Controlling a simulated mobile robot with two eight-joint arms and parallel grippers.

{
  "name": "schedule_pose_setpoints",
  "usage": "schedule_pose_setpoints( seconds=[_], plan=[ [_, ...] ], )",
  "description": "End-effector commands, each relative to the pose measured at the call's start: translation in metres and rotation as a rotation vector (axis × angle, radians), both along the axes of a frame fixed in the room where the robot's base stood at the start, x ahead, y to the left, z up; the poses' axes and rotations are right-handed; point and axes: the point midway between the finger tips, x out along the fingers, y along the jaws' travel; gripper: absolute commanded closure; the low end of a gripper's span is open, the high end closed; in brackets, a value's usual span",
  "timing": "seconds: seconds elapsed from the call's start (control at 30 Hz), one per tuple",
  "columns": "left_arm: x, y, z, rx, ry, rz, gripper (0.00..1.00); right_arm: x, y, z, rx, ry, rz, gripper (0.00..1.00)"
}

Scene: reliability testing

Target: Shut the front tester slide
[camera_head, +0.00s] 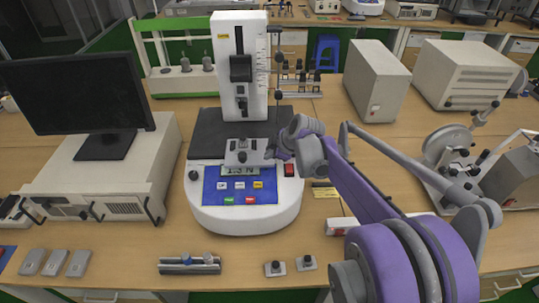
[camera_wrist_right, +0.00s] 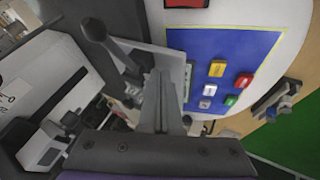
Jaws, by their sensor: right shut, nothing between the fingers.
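The tester (camera_head: 240,120) stands in the middle of the bench, a white machine with an upright scaled column and a blue button panel (camera_head: 240,192). Its front slide (camera_head: 243,152) is a light grey plate with small dark knobs, just above the display. My right gripper (camera_head: 272,152) is at the slide's right end, shut and empty. In the right wrist view, the shut fingers (camera_wrist_right: 164,85) lie in front of the slide's pale plate (camera_wrist_right: 140,55); whether they touch it I cannot tell. The panel (camera_wrist_right: 222,65) shows to their right. My left gripper is not in view.
A red switch (camera_head: 290,170) sits close beside my right gripper. A monitor (camera_head: 75,92) on a beige unit stands left, and a beige box (camera_head: 375,80) stands back right. Small parts (camera_head: 190,263) lie along the front edge. My right arm covers the bench's right front.

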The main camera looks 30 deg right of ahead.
Motion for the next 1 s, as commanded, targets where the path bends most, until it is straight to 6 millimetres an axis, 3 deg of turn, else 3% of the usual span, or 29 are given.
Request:
schedule_pose_setpoints(
  seconds=[0.5, 1.0],
  plan=[
    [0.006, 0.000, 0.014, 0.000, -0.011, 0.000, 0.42, 0.075, -0.046, 0.001, 0.000, -0.001, 0.000, 1.00],
    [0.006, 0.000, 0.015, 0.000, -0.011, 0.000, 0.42, 0.081, -0.050, 0.002, -0.002, -0.006, -0.003, 1.00]
  ],
)
